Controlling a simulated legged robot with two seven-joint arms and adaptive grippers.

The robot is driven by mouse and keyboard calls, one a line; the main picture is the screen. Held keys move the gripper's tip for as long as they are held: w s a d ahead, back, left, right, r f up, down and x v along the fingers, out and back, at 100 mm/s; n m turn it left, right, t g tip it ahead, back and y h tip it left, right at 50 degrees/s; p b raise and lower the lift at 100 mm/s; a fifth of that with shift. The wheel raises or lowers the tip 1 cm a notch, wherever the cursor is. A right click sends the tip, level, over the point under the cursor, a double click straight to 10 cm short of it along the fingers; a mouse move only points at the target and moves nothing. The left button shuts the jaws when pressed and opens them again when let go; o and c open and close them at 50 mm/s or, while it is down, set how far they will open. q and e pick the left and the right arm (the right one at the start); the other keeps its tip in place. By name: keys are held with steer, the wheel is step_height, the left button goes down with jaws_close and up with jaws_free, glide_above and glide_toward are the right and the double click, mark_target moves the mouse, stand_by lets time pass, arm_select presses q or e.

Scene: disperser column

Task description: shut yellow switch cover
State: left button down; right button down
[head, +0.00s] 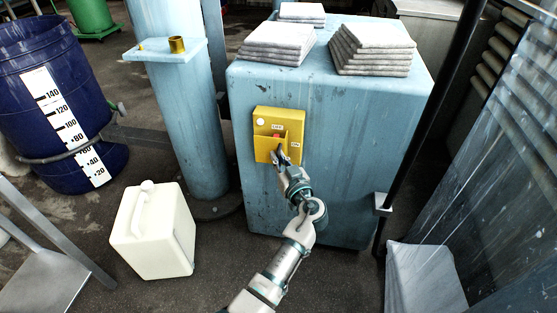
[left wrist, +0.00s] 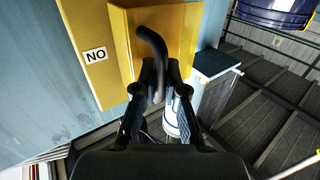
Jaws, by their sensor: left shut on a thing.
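The yellow switch box (head: 263,145) is mounted on the front of the blue cabinet. It has a pale round spot at its upper left, small labels and a red part near its middle. The left wrist view shows its yellow face with an upside-down ON label (left wrist: 95,55) and a raised yellow part (left wrist: 185,35). A black curved handle (left wrist: 150,42) stands out from that part. My left gripper (head: 280,155) is at the box's lower right, its fingers (left wrist: 160,78) shut on the black handle. How far the cover stands open I cannot tell. My right gripper is not in view.
The blue cabinet (head: 330,190) carries stacks of grey slabs (head: 375,45). A blue column (head: 185,130) and a white canister (head: 153,235) stand to its left. A blue drum (head: 45,100) is farther left. A black pole (head: 430,100) crosses the cabinet's right side.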

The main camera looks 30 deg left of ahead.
arm_select(q)
steer(key=shift+w+d, duration=0.1)
steer(key=c, duration=1.5)
jaws_free()
steer(key=shift+w+f, duration=0.1)
steer(key=shift+w, duration=0.05)
